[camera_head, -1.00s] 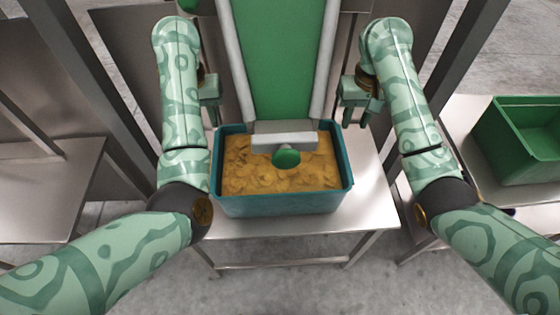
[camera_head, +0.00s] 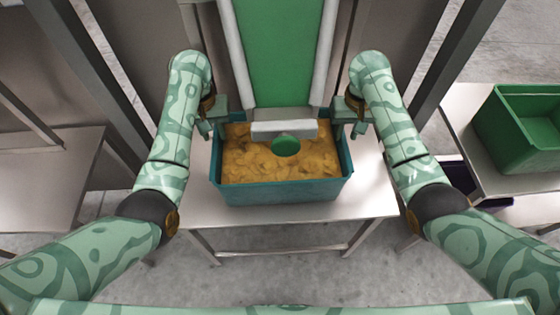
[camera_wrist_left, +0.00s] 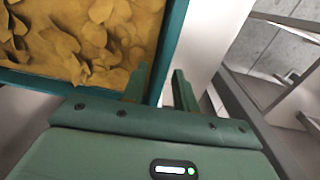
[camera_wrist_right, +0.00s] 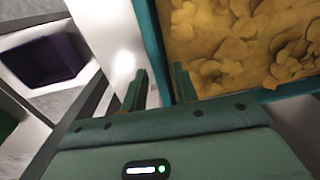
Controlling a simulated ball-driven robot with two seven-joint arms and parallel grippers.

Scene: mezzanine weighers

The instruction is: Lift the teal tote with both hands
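The teal tote (camera_head: 282,193) stands on a metal table under the chute's end, filled with yellow-brown flakes (camera_head: 270,162). My left gripper (camera_head: 215,132) is at the tote's left side wall, towards the back. In the left wrist view its fingers (camera_wrist_left: 160,88) are apart, one over the flakes' side and one outside, with the tote's rim (camera_wrist_left: 172,50) between them. My right gripper (camera_head: 348,132) is at the right side wall, towards the back. In the right wrist view its fingers (camera_wrist_right: 160,88) are apart with the rim (camera_wrist_right: 152,40) between them. Neither finger pair is closed on the rim.
A green chute (camera_head: 277,60) with grey rails ends above the tote's back, with a green knob (camera_head: 286,146). A green bin (camera_head: 530,135) stands on the right table (camera_head: 480,150). A dark bin (camera_head: 465,182) sits lower at right. Metal posts flank both arms.

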